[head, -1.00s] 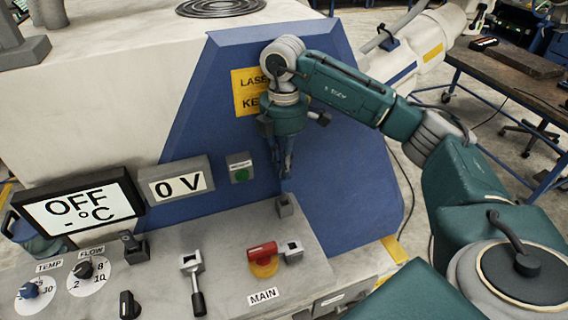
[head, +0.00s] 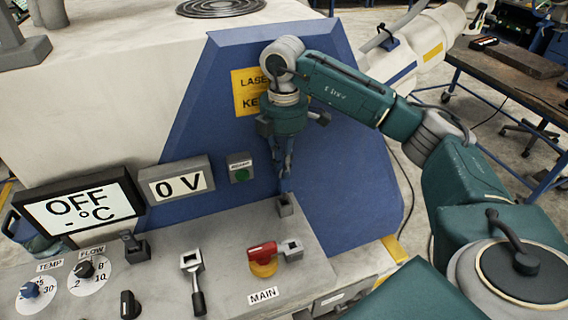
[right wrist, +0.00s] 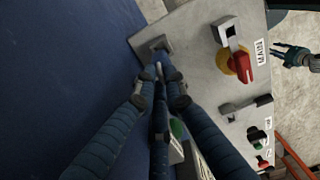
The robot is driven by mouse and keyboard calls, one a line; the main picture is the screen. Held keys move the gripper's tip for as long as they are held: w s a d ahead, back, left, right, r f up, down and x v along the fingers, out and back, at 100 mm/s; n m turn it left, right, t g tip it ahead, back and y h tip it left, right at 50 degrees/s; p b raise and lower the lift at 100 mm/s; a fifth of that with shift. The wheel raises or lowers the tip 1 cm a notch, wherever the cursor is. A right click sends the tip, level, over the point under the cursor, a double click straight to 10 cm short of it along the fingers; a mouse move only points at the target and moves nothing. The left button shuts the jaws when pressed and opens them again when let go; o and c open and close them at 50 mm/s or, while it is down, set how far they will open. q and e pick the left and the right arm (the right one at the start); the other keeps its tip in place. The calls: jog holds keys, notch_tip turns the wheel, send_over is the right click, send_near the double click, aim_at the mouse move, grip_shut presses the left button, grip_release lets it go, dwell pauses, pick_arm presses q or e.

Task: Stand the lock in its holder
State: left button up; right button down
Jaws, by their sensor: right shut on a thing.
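The holder (head: 285,206) is a small grey square block on the grey panel, close to the blue wall; it also shows in the right wrist view (right wrist: 154,46). My right gripper (head: 284,178) points down just above it. It is shut on a small dark thing, taken as the lock, mostly hidden by the fingertips. In the right wrist view, the right gripper's fingertips (right wrist: 159,90) end close to the holder; whether the lock touches it I cannot tell. A small teal gripper (right wrist: 290,56), apparently my left, shows past the panel's front edge; its jaws are too small to read.
The red MAIN switch (head: 262,249) with a grey square hasp (head: 291,249) stands in front of the holder. A lever with a grey bracket (head: 192,262) is to its left. The blue wall (head: 345,190) rises behind.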

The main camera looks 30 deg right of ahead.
jog(key=shift+f+b, duration=1.6)
jog(key=shift+f, duration=0.8)
jog(key=c, duration=1.7)
grip_release()
jog(key=shift+c, duration=0.2)
notch_tip(320, 180, up, 12)
